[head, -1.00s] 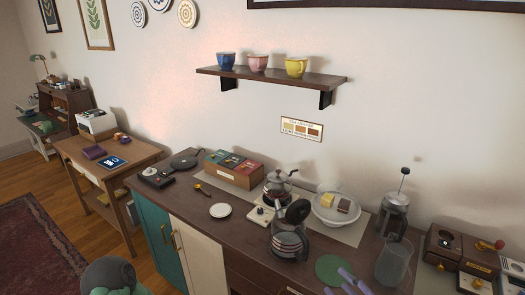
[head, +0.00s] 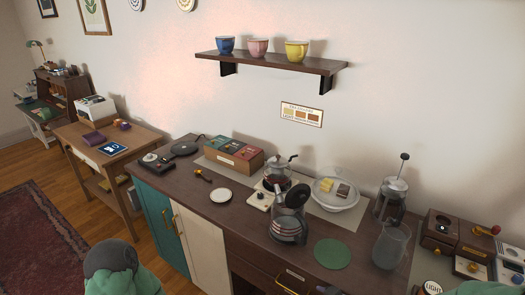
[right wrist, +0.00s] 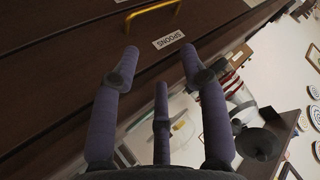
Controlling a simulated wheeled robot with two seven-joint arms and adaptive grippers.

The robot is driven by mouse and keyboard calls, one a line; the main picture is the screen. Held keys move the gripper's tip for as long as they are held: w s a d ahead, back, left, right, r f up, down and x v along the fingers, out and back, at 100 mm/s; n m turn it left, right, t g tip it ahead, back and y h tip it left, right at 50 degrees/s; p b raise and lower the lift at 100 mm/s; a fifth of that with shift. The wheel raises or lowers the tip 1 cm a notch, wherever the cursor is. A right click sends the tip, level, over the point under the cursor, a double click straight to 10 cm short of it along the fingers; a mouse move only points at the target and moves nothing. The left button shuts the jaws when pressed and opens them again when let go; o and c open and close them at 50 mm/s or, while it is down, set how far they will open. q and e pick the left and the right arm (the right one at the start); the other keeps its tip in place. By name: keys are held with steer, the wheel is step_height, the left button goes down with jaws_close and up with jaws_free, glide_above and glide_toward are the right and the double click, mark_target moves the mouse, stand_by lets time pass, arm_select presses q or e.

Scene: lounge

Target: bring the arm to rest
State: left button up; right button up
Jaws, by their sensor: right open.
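My right gripper (right wrist: 160,65) is open and empty in the right wrist view, its purple fingers spread apart. It is in front of a dark drawer front (right wrist: 60,60) with a brass handle (right wrist: 152,12) and a label reading SPOONS (right wrist: 168,39). The fingers seem apart from the drawer, with nothing between them. In the head view only a sliver of the right gripper may show at the bottom edge. My left gripper is not in view; only part of my green left arm shows at the bottom left.
The counter (head: 235,215) carries a glass coffee pot (head: 288,228), a kettle (head: 279,172), a white bowl (head: 336,194), a clear pitcher (head: 391,243), a French press (head: 393,195) and a green round mat (head: 331,253). A shelf (head: 270,62) holds three cups.

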steer(key=s+a+f+m+g, duration=0.1)
steer(key=s+a+f+g, duration=0.1)
steer(key=s+f, duration=0.3)
steer(key=s+a+f+m+g, duration=0.1)
steer(key=s+f, duration=0.4)
steer(key=f, duration=0.6)
steer(key=s+a+f+m+g, duration=0.1)
steer(key=s+a+f+g, duration=0.2)
steer(key=s+f+g, duration=0.2)
step_height(320, 180, down, 4)
steer(key=shift+a+r+m+h, duration=0.15)
steer(key=shift+r+m+h, duration=0.15)
steer(key=shift+h, duration=0.1)
steer(key=shift+w, duration=0.1)
